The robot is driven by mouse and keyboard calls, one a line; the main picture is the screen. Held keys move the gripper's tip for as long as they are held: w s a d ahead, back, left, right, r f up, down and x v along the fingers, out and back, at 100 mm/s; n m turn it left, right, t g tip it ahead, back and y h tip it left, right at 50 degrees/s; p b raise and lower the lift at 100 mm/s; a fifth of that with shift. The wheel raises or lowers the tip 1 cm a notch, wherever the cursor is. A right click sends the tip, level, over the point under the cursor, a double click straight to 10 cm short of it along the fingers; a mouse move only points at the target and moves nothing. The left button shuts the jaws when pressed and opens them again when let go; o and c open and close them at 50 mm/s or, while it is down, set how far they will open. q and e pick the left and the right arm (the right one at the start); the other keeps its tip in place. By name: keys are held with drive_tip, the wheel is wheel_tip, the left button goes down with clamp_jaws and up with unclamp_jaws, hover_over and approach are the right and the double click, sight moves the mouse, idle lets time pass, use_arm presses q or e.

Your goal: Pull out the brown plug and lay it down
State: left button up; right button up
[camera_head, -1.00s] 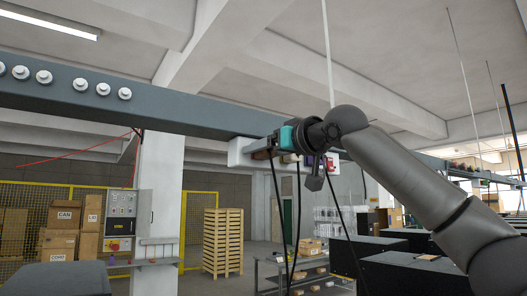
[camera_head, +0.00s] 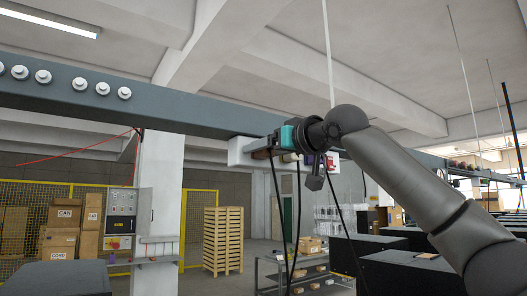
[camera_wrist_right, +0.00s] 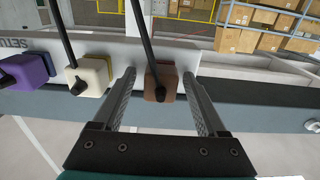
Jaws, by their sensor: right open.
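The brown plug (camera_wrist_right: 161,82) sits in the pale socket strip (camera_wrist_right: 120,48) in the right wrist view, with a black cable running from it. My right gripper (camera_wrist_right: 159,76) is open, with one finger on each side of the plug and a gap showing on both sides. In the head view my right gripper (camera_head: 286,136) is up at the strip (camera_head: 240,152) under the overhead beam, where the brown plug is hard to make out. My left gripper is not in view.
A cream plug (camera_wrist_right: 89,76) and a purple plug (camera_wrist_right: 27,70) sit beside the brown one, to its left in the wrist view. Black cables (camera_head: 297,215) hang below the strip. A dark overhead beam (camera_head: 190,112) runs along it.

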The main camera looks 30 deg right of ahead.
sight(269, 149)
drive_tip(key=shift+c, duration=0.3)
clamp_jaws()
idle(0.4)
drive_tip(key=shift+s, duration=0.1)
idle(0.4)
drive_tip(key=shift+s+b, duration=0.2)
drive_tip(key=shift+b, duration=0.1)
drive_tip(key=shift+s+d, duration=0.1)
drive_tip(key=shift+s, duration=0.6)
drive_tip(key=shift+s+b, duration=0.3)
drive_tip(key=shift+b, duration=0.05)
drive_tip(key=shift+s+d+b, duration=0.15)
drive_tip(key=shift+s+b, duration=0.45)
drive_tip(key=shift+s, duration=1.1)
